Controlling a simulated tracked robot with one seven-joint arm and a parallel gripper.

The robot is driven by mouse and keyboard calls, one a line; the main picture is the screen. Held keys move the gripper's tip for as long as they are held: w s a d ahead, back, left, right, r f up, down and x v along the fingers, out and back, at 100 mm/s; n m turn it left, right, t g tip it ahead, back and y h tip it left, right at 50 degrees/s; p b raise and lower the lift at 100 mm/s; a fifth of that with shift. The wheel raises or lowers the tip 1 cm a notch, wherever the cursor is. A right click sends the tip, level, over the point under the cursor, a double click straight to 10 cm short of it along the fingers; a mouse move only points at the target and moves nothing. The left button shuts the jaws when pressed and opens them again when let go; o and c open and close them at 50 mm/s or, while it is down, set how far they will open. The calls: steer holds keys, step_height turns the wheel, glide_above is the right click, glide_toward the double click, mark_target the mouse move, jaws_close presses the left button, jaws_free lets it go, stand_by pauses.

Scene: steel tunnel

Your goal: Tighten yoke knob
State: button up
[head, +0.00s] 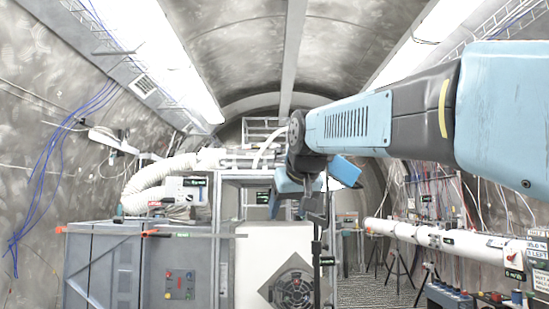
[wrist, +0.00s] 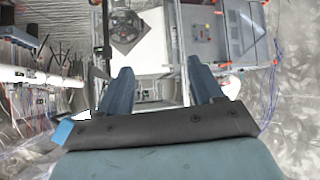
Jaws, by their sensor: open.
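My gripper (head: 300,197) hangs at the end of my blue and grey arm, above the white cabinet in the middle of the head view. In the wrist view its two blue fingers stand wide apart, with nothing between them (wrist: 161,85). I cannot pick out the yoke knob with certainty in either view. It may be hidden or too small. The white cabinet (head: 260,250) has a round dark fan (head: 292,289) on its front. The fan also shows at the top of the wrist view (wrist: 125,27), apart from the fingers.
A grey cabinet (head: 125,275) with coloured buttons stands at left. A long white pipe (head: 455,240) runs along the right side, above tripod stands (head: 400,265). A thin dark upright post (head: 316,260) stands near my gripper. Blue cables (head: 62,165) hang on the left wall.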

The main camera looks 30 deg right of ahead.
steer(key=s+d+r+m+t+h, duration=0.1)
steer(key=d+r+h, duration=0.1)
steer(key=d+r, duration=0.65)
steer(key=s+d+r+m+t+h, duration=0.1)
steer(key=d+r+m+h, duration=0.3)
steer(key=r, duration=0.8)
steer(key=w+d+f, duration=0.1)
steer(key=w+d, duration=0.1)
steer(key=w, duration=0.1)
steer(key=w+d+f+n, duration=0.1)
steer(key=w+d+f, duration=0.1)
steer(key=w+d, duration=0.1)
steer(key=w+d+f+n+y, duration=0.1)
steer(key=w+d+f, duration=0.1)
steer(key=w+d, duration=0.1)
steer(key=shift+w+f, duration=0.1)
steer(key=shift+w, duration=0.5)
steer(key=c, duration=1)
steer(key=shift+o, duration=0.2)
steer(key=shift+y, duration=0.3)
steer(key=shift+m, duration=0.3)
steer(key=o, duration=1)
steer(key=shift+c, duration=0.2)
